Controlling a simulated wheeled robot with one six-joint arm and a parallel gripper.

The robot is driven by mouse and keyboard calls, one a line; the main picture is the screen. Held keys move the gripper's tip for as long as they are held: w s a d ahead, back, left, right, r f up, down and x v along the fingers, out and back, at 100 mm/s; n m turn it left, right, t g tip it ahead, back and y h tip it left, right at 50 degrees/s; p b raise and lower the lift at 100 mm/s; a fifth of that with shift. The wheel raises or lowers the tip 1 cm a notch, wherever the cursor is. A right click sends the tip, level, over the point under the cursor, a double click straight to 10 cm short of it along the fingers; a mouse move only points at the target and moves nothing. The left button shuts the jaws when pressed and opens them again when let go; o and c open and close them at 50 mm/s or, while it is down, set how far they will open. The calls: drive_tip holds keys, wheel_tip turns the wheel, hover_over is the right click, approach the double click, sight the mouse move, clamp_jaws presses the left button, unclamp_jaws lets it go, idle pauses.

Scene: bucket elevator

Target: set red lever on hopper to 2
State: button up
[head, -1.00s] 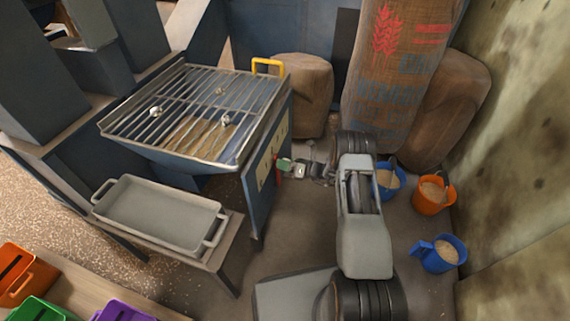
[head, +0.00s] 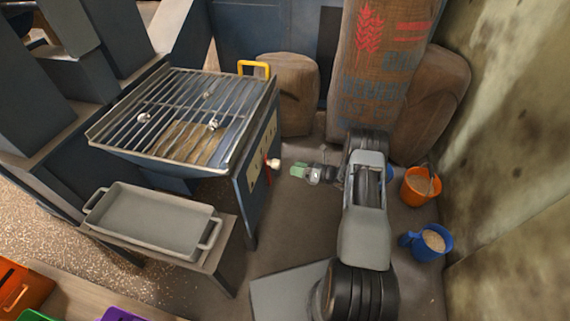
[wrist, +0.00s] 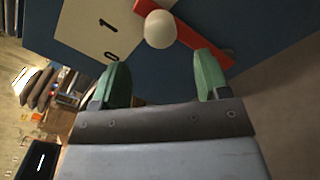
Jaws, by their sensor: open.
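The hopper (head: 150,163) is a blue bin under a metal grate, on the left in the head view. The red lever (head: 268,173) with its cream knob (head: 275,163) is on the hopper's right side panel. In the wrist view the red lever (wrist: 190,35) slants and its cream knob (wrist: 160,29) lies beyond the fingertips, near the middle. A pale plate (wrist: 95,22) beside it shows 1 and 0; no 2 is visible. My gripper (head: 297,171) has green fingers; in the wrist view it (wrist: 162,70) is open, empty and apart from the knob.
A grey tray (head: 120,189) stands on a low table before the hopper. Sacks (head: 385,60) stand behind my arm. An orange bucket (head: 410,190) and a blue bucket (head: 430,255) sit right of it. Floor between hopper and arm is clear.

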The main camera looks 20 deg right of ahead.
drive_tip(key=shift+p+v, duration=0.3)
drive_tip(key=shift+v, duration=1.75)
drive_tip(key=s+a+r+n+g+h+p, duration=0.25)
drive_tip(key=r+n+p, duration=0.25)
drive_tip(key=r, duration=0.6)
drive_tip(key=s+a+r+n+g+h+p, duration=0.1)
drive_tip(key=s+a+r+n+g+p, duration=0.35)
drive_tip(key=r, duration=0.75)
drive_tip(key=s+a+r+n+g+h+p, duration=0.1)
drive_tip(key=a+r+n+g+p, duration=0.2)
drive_tip(key=r+n+p, duration=0.55)
drive_tip(key=s+r+n+t+h+p, duration=0.1)
drive_tip(key=s+r+n+h+p, duration=0.2)
drive_tip(key=r, duration=0.6)
drive_tip(key=s+r+n+t+h+p, duration=0.2)
drive_tip(key=s+r+n+h+p, duration=0.2)
drive_tip(key=r, duration=0.6)
drive_tip(key=s+d+r+n+t+h+p, duration=0.1)
drive_tip(key=s+r+n+h+p, duration=0.2)
drive_tip(key=s+r+n+p, duration=0.3)
drive_tip(key=shift+s+r+n+h+p, duration=0.35)
drive_tip(key=shift+s+r, duration=0.8)
drive_tip(key=shift+r, duration=1)
